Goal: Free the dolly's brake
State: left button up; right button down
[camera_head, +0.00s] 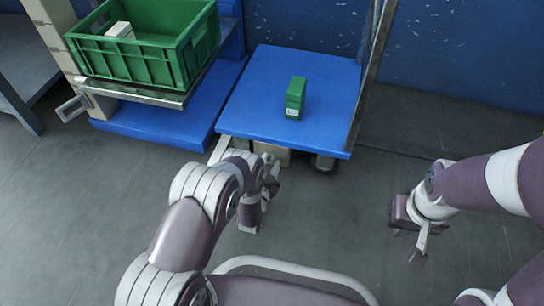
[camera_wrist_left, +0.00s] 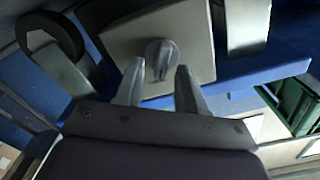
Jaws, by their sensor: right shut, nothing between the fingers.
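The dolly is a blue platform (camera_head: 250,115) on wheels, with a caster (camera_head: 323,162) under its front right. A beige box (camera_head: 282,155) sits under its front edge. In the left wrist view this beige panel (camera_wrist_left: 115,45) carries a grey knob (camera_wrist_left: 161,55), which looks like the brake control. My left gripper (camera_head: 268,168) is low at the dolly's front edge. In its wrist view the two fingers (camera_wrist_left: 160,85) are apart, with the knob beyond and between their tips. I cannot tell whether they touch it. My right gripper (camera_head: 422,245) is shut and empty, away at the right.
A green box (camera_head: 296,97) stands on the dolly. To the left, a green crate (camera_head: 130,65) holding a white item sits on a metal-edged stand over a blue base (camera_head: 160,122). A blue wall (camera_head: 460,50) is behind. The grey floor (camera_head: 330,220) in front is clear.

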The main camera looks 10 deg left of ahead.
pick_arm(q)
grip_shut()
jog(key=shift+r+n, duration=0.1)
jog(key=shift+n, duration=0.2)
jog(key=shift+a+n+p, duration=0.15)
jog(key=shift+n+p, duration=0.3)
jog(key=shift+n, duration=0.45)
jog(key=n+p, duration=0.1)
jog(key=n, duration=0.2)
jog(key=shift+a+r+n, duration=0.1)
jog(key=shift+a+n, duration=0.05)
jog(key=shift+n, duration=0.15)
jog(key=n, duration=0.6)
jog(key=shift+a+p, duration=0.3)
jog(key=shift+a, duration=0.05)
